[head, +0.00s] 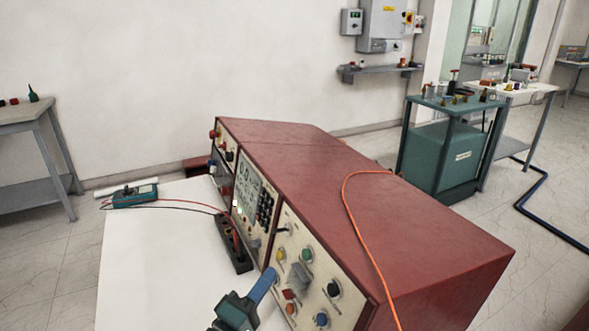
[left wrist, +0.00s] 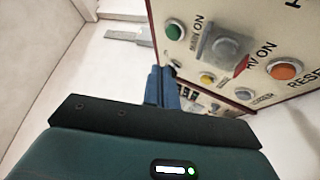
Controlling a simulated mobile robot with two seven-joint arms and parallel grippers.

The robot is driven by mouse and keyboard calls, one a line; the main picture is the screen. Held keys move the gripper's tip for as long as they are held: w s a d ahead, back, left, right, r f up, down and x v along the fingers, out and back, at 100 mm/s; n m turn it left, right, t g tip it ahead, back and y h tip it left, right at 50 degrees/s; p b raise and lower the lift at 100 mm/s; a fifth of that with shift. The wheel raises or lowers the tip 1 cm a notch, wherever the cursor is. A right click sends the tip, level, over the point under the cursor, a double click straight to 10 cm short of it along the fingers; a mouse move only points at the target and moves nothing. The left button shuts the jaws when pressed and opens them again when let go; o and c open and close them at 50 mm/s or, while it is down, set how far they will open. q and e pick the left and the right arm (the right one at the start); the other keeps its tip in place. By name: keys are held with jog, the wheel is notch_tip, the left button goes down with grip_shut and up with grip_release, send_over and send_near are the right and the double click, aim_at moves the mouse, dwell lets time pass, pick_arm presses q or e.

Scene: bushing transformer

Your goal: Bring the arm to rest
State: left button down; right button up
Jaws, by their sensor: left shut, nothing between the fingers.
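My left gripper (head: 268,275) comes in from the bottom of the head view, its blue fingers shut and empty. It is in front of the button panel of the red test console (head: 400,220). In the left wrist view the shut fingers (left wrist: 161,75) point along the panel (left wrist: 285,30), beside a green button (left wrist: 174,31), a yellow button (left wrist: 207,78) and an orange button (left wrist: 286,70). I cannot tell whether the fingertips touch the panel. My right gripper is not in view.
A multimeter (head: 135,195) with red and black leads lies on the white table (head: 140,270). A black terminal block (head: 233,247) stands by the console. An orange cable (head: 350,215) lies over the console top. A green transformer (head: 440,155) stands behind, right. The table's left part is mostly clear.

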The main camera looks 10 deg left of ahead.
pick_arm(q)
jog(key=s+f+m+g+y, duration=0.1)
jog(key=s+f+m+g, duration=0.1)
jog(key=s+f+m, duration=0.2)
jog(key=s+a+f+m+g+y+p, duration=0.1)
jog(key=s+f+m+g+y, duration=0.1)
jog(key=s+f, duration=0.4)
jog(key=s+a+f+m+g+y, duration=0.1)
jog(key=s+f+m+g+y, duration=0.1)
jog(key=s+f+m+g, duration=0.2)
jog(key=shift+s+a+f+m+p, duration=0.2)
jog(key=shift+s+f+m, duration=0.1)
jog(key=shift+s+m, duration=0.5)
jog(key=shift+s+a+f+m+p, duration=0.15)
jog(key=shift+s+f+m, duration=0.15)
jog(key=shift+s+m, duration=0.5)
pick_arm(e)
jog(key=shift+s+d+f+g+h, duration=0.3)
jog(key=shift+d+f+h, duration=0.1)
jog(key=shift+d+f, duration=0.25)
pick_arm(q)
jog(key=shift+d, duration=0.1)
